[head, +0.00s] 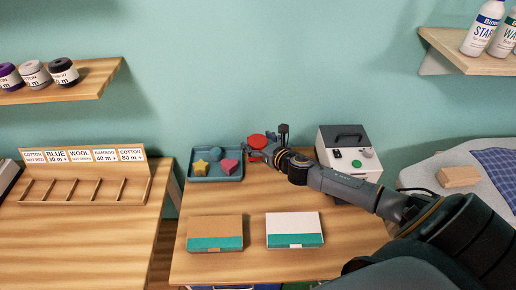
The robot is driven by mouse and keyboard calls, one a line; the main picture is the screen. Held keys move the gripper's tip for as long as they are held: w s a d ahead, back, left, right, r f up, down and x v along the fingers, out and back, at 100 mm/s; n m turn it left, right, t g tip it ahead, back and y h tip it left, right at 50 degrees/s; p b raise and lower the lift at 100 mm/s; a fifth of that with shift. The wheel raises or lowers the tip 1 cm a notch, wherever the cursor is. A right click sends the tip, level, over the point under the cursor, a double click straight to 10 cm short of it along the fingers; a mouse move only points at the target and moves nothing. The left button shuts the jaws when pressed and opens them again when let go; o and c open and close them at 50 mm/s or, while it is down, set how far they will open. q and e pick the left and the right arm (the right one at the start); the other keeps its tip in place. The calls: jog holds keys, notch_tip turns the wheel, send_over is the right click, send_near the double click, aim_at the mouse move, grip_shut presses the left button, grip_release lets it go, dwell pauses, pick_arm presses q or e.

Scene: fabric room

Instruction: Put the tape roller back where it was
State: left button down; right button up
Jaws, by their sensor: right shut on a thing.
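My right gripper (264,151) reaches in from the right over the back of the middle table, beside the teal tray. It is shut on a round red thing (257,141), which looks like the tape roller, though the fingers hide part of it. I cannot tell whether the red thing touches the table. My left gripper is not in view.
The teal tray (196,178) holds a yellow star, a blue ball and a pink heart. Two boxes, brown (215,228) and white (294,225), lie in front. A white machine (349,147) stands right. A slotted rack (84,186) is left.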

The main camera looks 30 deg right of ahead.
jog(key=shift+w+d+f, duration=0.15)
jog(key=shift+w+f, duration=0.05)
jog(key=shift+f, duration=1.65)
jog(key=shift+f+b, duration=0.2)
jog(key=shift+b, duration=0.15)
jog(key=o, duration=1.2)
jog(key=shift+r, duration=0.15)
